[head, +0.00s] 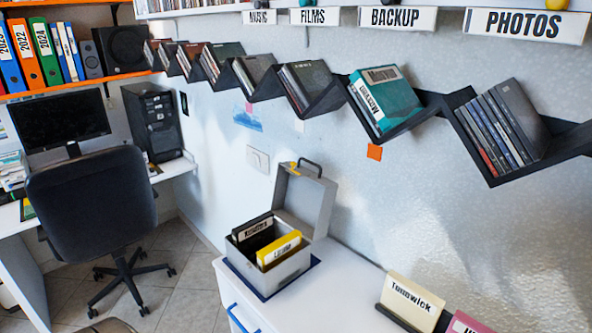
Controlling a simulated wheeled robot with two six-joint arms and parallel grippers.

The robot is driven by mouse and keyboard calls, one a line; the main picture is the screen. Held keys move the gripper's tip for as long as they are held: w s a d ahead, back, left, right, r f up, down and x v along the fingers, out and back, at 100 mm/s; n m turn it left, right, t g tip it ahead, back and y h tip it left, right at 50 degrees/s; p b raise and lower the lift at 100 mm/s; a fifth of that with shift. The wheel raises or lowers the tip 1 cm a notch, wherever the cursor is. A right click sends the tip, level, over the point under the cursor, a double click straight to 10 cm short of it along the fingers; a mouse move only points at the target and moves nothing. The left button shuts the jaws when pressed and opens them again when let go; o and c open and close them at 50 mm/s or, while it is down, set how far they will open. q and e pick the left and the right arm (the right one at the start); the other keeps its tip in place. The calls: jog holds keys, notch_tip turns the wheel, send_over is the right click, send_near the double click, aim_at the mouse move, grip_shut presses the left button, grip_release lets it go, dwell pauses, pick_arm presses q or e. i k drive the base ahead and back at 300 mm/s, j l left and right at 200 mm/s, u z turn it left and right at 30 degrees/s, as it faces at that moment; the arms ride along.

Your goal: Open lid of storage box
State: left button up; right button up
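A grey storage box (270,272) stands on the white cabinet top, on a dark blue mat. Its lid (303,200) is raised and stands up at the back, near the wall, with a dark handle at its top and yellow on its latch. Inside the box are a black disc case (252,228) and a yellow disc case (280,249), both with labels. Neither of my grippers is in the head view.
Zigzag disc shelves (335,100) run along the wall above the box. Labelled cases (411,302) stand on the cabinet's right part; the top (345,290) between is clear. An office chair (92,200) and a desk with a monitor (61,105) are at left.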

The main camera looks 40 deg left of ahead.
aim_at(299, 194)
jog(key=k+z, duration=0.2)
jog(key=z, duration=0.3)
jog(key=k+l+z, duration=0.1)
jog(key=z, duration=0.4)
jog(key=k+j+z, duration=0.25)
jog(key=j, duration=0.2)
jog(key=k+j+z, duration=0.1)
jog(key=j+z, duration=0.2)
jog(key=j, duration=0.15)
jog(key=k+j+z, duration=0.25)
jog(key=j, duration=0.15)
